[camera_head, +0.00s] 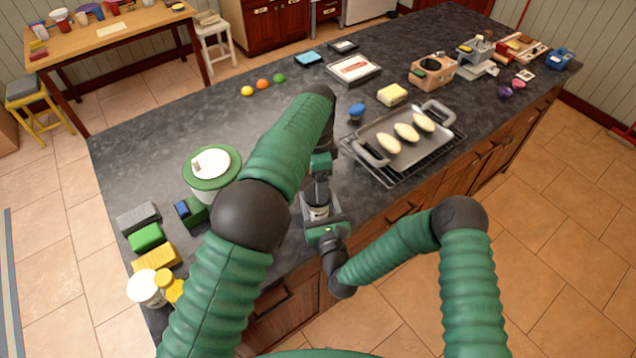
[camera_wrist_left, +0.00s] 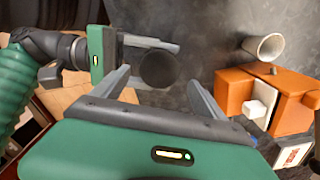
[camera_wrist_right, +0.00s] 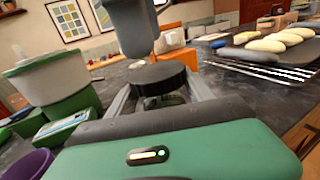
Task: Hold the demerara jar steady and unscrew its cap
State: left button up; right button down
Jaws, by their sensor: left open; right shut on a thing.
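The demerara jar (camera_head: 318,213) stands upright near the counter's front edge, with a pale label and dark cap. My right gripper (camera_wrist_right: 160,98) is shut on the jar's body below the black cap (camera_wrist_right: 158,76); its fingers sit on either side of the glass. My left gripper (camera_wrist_left: 160,88) points down from above, its fingers apart on either side of the round black cap (camera_wrist_left: 158,68). In the right wrist view, part of the left gripper (camera_wrist_right: 133,25) hangs over the cap, apart from it. In the head view my left arm partly hides the jar.
A rack with a metal tray (camera_head: 404,151) of pale loaves lies to the right. A green-and-white canister (camera_head: 211,177), sponges (camera_head: 146,237) and a white tub (camera_head: 146,288) are to the left. An orange box (camera_wrist_left: 240,95) and white cup (camera_wrist_left: 263,47) show in the left wrist view.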

jog(key=shift+c, duration=1.5)
grip_release()
